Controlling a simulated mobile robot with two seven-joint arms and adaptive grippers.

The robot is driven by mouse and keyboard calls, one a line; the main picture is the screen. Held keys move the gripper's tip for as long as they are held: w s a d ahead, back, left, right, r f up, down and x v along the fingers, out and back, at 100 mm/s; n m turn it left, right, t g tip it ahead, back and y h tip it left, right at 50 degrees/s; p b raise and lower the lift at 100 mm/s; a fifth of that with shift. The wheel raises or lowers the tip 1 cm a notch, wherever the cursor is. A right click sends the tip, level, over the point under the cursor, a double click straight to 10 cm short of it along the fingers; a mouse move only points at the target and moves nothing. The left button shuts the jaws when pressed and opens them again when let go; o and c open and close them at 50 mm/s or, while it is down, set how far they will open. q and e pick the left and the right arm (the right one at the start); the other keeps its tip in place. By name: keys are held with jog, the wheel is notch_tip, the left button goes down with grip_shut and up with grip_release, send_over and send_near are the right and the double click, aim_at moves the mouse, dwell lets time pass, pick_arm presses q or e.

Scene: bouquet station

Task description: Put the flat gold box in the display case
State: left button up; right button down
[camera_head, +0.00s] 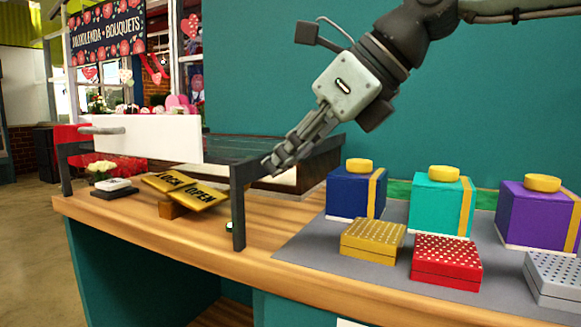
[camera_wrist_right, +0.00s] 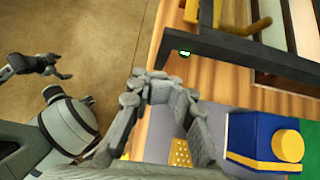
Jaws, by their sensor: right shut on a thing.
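The flat gold box (camera_head: 372,240), with a dotted lid, lies on the grey mat at the front. It also shows partly in the right wrist view (camera_wrist_right: 180,152), behind my fingers. The display case (camera_head: 239,205) has a dark frame and stands left of the mat. A white panel (camera_head: 150,137) with a grey handle is at its left side. My right gripper (camera_head: 272,167) is at the case's front corner post, above and left of the gold box. Its fingertips are together; what they hold is hidden. My left gripper (camera_wrist_right: 62,66) is small in the right wrist view, fingers apart, over the floor.
A gold LOCK/OPEN plate (camera_head: 185,190) tilts on a wooden block. Flat red (camera_head: 445,260) and silver (camera_head: 553,278) boxes lie right of the gold one. Blue (camera_head: 352,194), teal (camera_head: 437,206) and purple (camera_head: 530,218) boxes stand behind.

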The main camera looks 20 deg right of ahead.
jog(key=shift+c, duration=2.3)
grip_release()
jog(key=v, duration=1)
jog(key=shift+r, duration=0.3)
jog(key=shift+s+d+r, duration=0.45)
jog(key=shift+s, duration=0.15)
